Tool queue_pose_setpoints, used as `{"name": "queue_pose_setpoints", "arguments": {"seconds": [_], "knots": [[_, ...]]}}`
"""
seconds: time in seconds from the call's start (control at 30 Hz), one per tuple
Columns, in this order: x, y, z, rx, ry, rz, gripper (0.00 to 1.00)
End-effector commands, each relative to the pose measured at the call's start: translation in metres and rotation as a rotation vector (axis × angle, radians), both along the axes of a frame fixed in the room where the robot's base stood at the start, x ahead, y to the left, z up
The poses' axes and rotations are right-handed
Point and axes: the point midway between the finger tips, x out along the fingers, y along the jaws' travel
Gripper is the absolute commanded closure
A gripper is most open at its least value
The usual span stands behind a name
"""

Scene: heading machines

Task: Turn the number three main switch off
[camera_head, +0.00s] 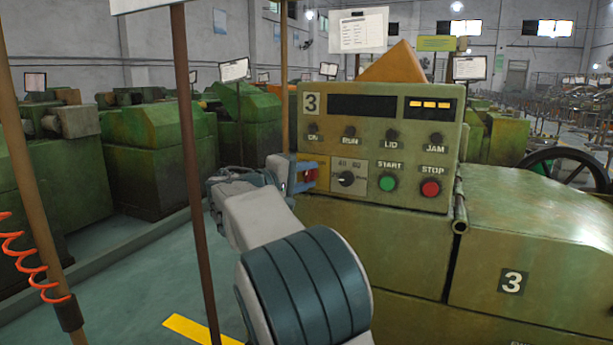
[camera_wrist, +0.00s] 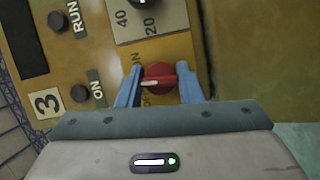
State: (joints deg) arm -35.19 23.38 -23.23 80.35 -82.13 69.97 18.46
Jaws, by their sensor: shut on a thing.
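The green control panel of machine three (camera_head: 380,108) faces me, with a "3" plate at its upper left. Its red main switch (camera_head: 310,172) sits on a yellow plate at the panel's lower left, partly hidden by my gripper. In the wrist view the red switch knob (camera_wrist: 159,76) lies between the two blue fingers of my gripper (camera_wrist: 160,88). The gripper is shut on the knob, and it also shows in the head view (camera_head: 303,172). The knob's pale-tipped handle lies across the picture in the wrist view. The plate lettering beside the knob is partly covered.
A black selector knob (camera_head: 346,179) is just right of the switch. Green START (camera_head: 387,183) and red STOP (camera_head: 430,188) buttons are farther right. A brown pole (camera_head: 192,150) stands left of my arm. The machine's body (camera_head: 540,240) fills the lower right.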

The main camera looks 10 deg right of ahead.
Motion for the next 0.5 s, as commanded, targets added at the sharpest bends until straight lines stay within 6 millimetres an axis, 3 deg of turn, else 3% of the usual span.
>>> {"name": "queue_pose_setpoints", "arguments": {"seconds": [0.5], "knots": [[-0.0004,-0.0001,-0.0016,-0.395,0.289,-0.001,0.9]]}}
